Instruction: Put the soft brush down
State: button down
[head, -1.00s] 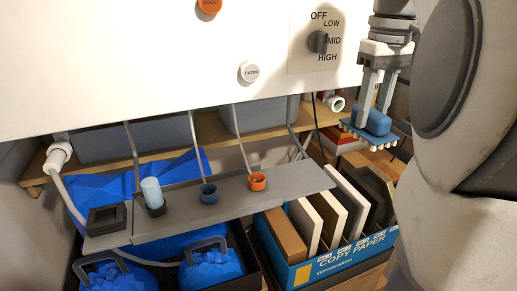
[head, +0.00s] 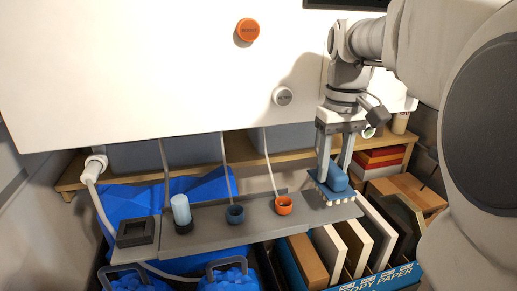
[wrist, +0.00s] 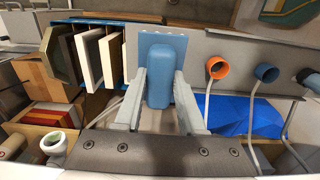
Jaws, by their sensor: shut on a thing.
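The soft brush (head: 333,180) has a blue grip, a flat blue plate and pale bristle tufts pointing down. It also shows in the wrist view (wrist: 164,68). My gripper (head: 334,172) is shut on the brush's blue grip, with a finger on each side. In the head view the brush is over the right end of the grey shelf (head: 257,216). I cannot tell whether the bristles touch the shelf. In the wrist view, the grey shelf lies behind and beside the brush plate.
The shelf bears an orange ring (head: 284,205), a dark blue ring (head: 235,214), a light blue cylinder (head: 181,209) and a black square holder (head: 136,232). A blue copy-paper box (head: 377,276) with upright panels is below right. The white cabinet (head: 150,70) overhangs behind. Hoses run down to the shelf.

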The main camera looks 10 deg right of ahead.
aim_at(329, 184)
jog(key=shift+a+f+p, duration=0.1)
jog(key=shift+f+p, duration=0.25)
jog(key=shift+f, duration=1.5)
jog(key=shift+f, duration=0.1)
jog(key=c, duration=0.5)
grip_release()
jog(key=shift+f, duration=0.15)
